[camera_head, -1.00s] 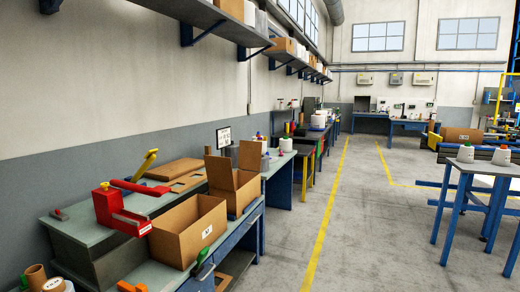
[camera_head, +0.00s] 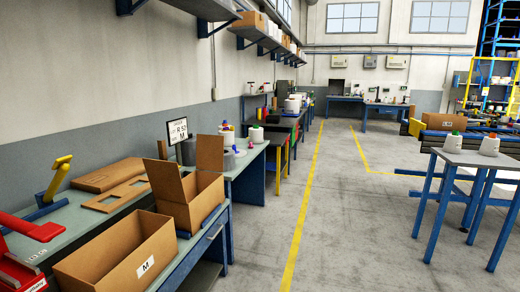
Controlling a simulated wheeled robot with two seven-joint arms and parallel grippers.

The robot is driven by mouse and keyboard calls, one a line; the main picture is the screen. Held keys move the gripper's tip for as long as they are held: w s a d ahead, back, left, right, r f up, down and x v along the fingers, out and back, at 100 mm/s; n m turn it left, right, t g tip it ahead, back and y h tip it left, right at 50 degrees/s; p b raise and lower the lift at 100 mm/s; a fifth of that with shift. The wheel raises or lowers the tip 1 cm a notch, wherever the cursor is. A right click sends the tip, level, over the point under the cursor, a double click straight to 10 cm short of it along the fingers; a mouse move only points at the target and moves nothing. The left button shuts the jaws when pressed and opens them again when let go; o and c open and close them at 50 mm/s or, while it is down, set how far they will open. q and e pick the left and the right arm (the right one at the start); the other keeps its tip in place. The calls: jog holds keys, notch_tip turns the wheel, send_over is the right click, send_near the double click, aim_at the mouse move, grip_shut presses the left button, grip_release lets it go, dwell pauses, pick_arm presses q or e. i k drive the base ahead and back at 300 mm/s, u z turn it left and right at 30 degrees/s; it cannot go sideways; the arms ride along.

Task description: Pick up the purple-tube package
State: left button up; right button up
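No package that I can clearly tell as purple-tube is in view. Two white bobbins stand on the blue-legged table (camera_head: 470,160) at the right, one with a green tip (camera_head: 453,145) and one with an orange tip (camera_head: 489,146). Neither of my grippers is in view.
An open carton (camera_head: 120,262) marked M and another open carton (camera_head: 190,196) stand on the left workbench (camera_head: 60,217). A red tape dispenser (camera_head: 22,255) is at the left edge. The floor aisle (camera_head: 340,230) between bench and table is clear.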

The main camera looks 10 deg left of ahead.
aim_at(229, 136)
jog(key=u, duration=0.1)
jog(key=i, duration=2.3)
jog(key=u, duration=0.6)
jog(key=i, duration=0.5)
jog(key=z, duration=0.45)
jog(key=k, duration=1.3)
jog(key=z, duration=0.75)
jog(key=i, duration=0.95)
jog(key=z, duration=0.3)
jog(key=i, duration=4.65)
jog(key=u, duration=0.4)
